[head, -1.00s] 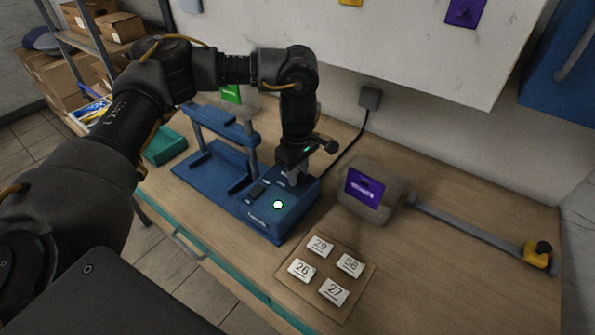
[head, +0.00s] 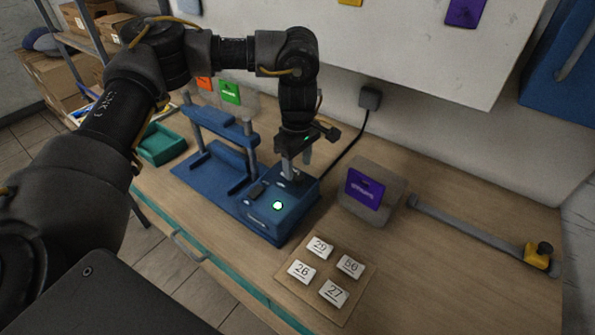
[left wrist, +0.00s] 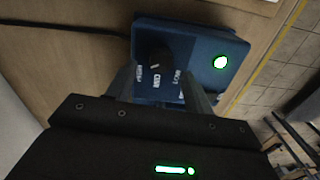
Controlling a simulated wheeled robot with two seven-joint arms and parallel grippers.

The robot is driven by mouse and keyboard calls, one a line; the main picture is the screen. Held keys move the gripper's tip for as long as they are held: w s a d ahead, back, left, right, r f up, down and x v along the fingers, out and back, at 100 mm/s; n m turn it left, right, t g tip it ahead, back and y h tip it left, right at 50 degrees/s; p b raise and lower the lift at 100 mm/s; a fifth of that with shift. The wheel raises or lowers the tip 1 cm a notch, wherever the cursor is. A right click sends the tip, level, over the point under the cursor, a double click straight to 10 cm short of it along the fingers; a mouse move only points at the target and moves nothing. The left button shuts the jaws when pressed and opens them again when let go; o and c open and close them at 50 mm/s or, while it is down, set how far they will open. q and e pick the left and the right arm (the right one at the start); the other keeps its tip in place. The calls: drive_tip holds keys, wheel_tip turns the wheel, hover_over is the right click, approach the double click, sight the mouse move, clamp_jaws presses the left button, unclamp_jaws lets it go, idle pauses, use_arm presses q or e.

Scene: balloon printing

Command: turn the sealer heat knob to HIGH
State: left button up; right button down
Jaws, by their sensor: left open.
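The blue sealer (head: 270,215) stands on the wooden bench, with a lit green-white lamp (head: 277,205) on its top. In the left wrist view the sealer's top (left wrist: 200,45) shows the dark round heat knob (left wrist: 157,60), with three small white labels beside it. The labels are too small and turned to read surely, and I cannot tell which one the knob points at. My left gripper (head: 294,172) is open above the sealer's back right part, pointing down. In the left wrist view its two fingers (left wrist: 160,88) are apart, with the labels between them and the knob just beyond, not gripped.
A blue press frame (head: 225,150) adjoins the sealer on the left. A purple-labelled grey block (head: 368,190) stands to the right, and a board with numbered tiles (head: 325,270) lies in front. A black cable runs behind to a wall plug (head: 370,97).

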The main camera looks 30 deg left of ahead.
sight(298, 175)
use_arm(q)
wheel_tip(298, 175, up, 8)
drive_tip(key=shift+f, duration=0.25)
idle(0.4)
